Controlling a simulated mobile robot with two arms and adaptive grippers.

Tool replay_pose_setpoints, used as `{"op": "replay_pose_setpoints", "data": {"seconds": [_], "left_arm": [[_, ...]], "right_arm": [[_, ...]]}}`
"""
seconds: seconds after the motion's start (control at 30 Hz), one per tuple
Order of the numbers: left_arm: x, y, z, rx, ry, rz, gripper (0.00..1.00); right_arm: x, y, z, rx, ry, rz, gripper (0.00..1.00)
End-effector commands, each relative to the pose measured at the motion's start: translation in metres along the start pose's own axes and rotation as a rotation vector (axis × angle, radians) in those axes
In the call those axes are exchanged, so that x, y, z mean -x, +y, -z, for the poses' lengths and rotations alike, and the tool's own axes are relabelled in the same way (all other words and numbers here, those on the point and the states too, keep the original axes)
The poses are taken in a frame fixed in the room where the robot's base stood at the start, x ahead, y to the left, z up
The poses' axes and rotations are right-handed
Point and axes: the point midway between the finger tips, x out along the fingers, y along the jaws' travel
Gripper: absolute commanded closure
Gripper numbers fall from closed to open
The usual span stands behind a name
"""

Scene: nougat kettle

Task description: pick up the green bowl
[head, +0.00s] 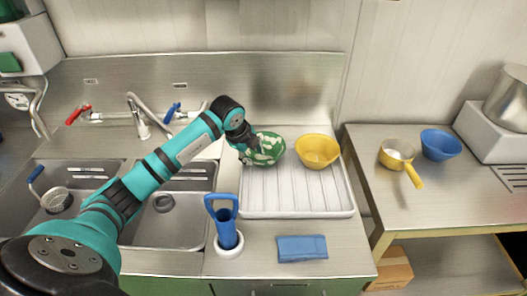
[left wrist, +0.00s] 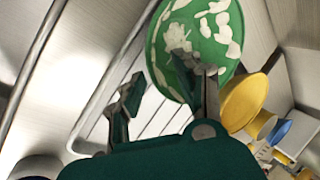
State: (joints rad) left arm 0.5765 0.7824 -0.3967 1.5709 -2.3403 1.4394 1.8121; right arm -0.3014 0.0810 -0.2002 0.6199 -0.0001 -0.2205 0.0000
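The green bowl (head: 268,149) with white patches sits at the back left of the white ribbed drying tray (head: 300,212), left of a yellow bowl. My left gripper (head: 247,155) is at the bowl's left side, partly overlapping it. In the left wrist view the green bowl (left wrist: 208,30) fills the upper middle. There my left gripper (left wrist: 163,75) has its two fingers spread apart. One finger overlaps the bowl's face and the other is outside its left edge. I cannot tell whether either finger touches the bowl. My right gripper is not in view.
The yellow bowl (head: 317,149) stands close to the right of the green bowl. A blue-handled tool (head: 223,225) stands upright in a white holder, and a folded blue cloth (head: 302,248) lies in front of the tray. A steel sink (head: 165,232) is at the left. A side table (head: 440,205) holds a yellow-handled pan and a blue bowl.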

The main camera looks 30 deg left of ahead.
Motion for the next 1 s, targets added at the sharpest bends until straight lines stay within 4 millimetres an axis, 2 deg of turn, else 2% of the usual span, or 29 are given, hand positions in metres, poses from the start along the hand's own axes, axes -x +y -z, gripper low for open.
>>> {"op": "replay_pose_setpoints", "data": {"seconds": [0.2,0.33,0.63,0.9,1.0], "left_arm": [[-0.026,0.002,-0.002,0.003,0.002,-0.006,0.66],[-0.044,0.003,-0.002,0.002,0.002,-0.004,0.66],[-0.051,0.003,-0.003,-0.001,0.000,-0.001,0.66],[-0.051,0.003,-0.003,0.000,0.000,-0.001,1.00],[-0.051,0.003,-0.003,0.000,0.000,-0.001,1.00]], "right_arm": [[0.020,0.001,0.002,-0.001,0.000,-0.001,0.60],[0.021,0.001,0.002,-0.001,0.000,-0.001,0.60],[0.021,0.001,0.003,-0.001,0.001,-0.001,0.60],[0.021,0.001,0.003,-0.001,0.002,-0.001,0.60],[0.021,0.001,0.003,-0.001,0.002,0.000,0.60]]}}
